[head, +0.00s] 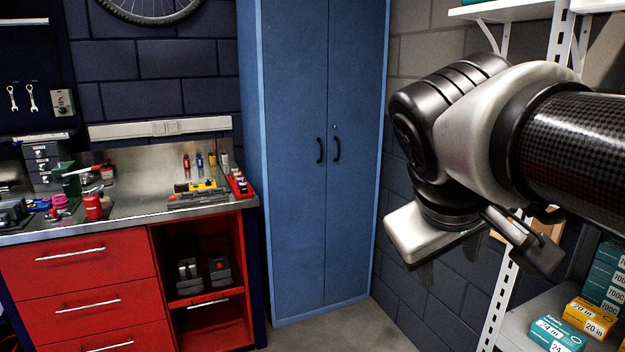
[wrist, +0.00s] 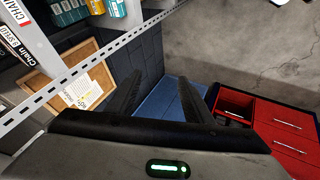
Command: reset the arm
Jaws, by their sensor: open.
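My gripper (wrist: 158,100) shows in the wrist view with its two dark fingers spread apart and nothing between them. In the head view my arm reaches in from the right, and my gripper (head: 440,268) hangs at its end in front of the grey block wall. It is clear of the shelf, the blue cabinet and the bench. The fingertips are partly hidden behind the gripper body in the head view.
A tall blue cabinet (head: 300,170) stands shut in the middle. The red workbench (head: 80,265) with tools is at left. Shelves with boxes (head: 590,318) stand at right, close to my arm. A cork board (wrist: 88,88) shows in the wrist view. Some floor (head: 345,330) is clear.

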